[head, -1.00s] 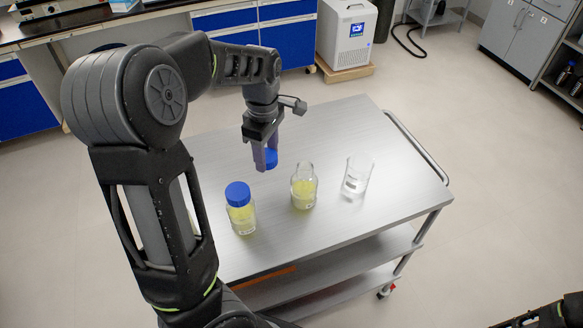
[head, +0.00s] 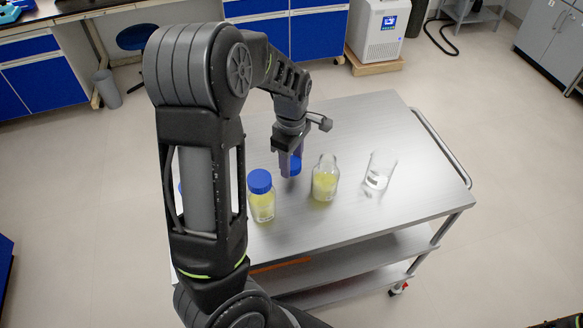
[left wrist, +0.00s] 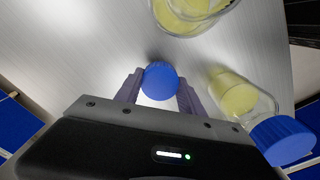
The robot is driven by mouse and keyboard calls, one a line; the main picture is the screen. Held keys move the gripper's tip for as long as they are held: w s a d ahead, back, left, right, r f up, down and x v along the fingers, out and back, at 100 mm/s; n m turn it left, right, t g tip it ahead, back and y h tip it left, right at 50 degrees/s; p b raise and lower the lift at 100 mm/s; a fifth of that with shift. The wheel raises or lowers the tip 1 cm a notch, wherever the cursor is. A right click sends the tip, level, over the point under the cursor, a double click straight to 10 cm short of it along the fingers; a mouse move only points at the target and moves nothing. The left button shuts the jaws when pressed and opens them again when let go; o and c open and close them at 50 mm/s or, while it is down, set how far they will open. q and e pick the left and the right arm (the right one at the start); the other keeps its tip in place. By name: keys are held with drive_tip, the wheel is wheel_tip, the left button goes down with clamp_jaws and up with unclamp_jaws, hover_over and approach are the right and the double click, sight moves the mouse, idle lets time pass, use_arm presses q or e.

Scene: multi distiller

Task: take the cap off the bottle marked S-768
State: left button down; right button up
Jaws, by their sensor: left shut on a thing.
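My left gripper (head: 290,164) is shut on a blue screw cap (head: 296,166), over the cart top, behind and between two bottles. The left wrist view shows the cap (left wrist: 160,81) pinched between both fingertips. Right of it in the head view stands an uncapped clear bottle (head: 325,182) with yellow liquid, upright. Nearer and to the left stands a similar bottle (head: 262,205) with its blue cap (head: 260,181) on. I cannot read a marking on either bottle, so I cannot tell which is S-768. The cap's height above the cart is hard to judge.
An empty-looking glass beaker (head: 379,172) stands right of the uncapped bottle. All stand on a grey metal cart (head: 350,220) with a rail on its right side. A blue object shows partly behind my left arm. The cart's back and right parts are clear.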

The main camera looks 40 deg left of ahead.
use_arm(q)
drive_tip(key=shift+f, duration=1.6)
drive_tip(key=shift+f, duration=0.15)
drive_tip(key=c, duration=0.7)
unclamp_jaws()
wheel_tip(320, 180, up, 12)
drive_tip(key=shift+r+b, duration=0.2)
drive_tip(key=shift+b, duration=0.3)
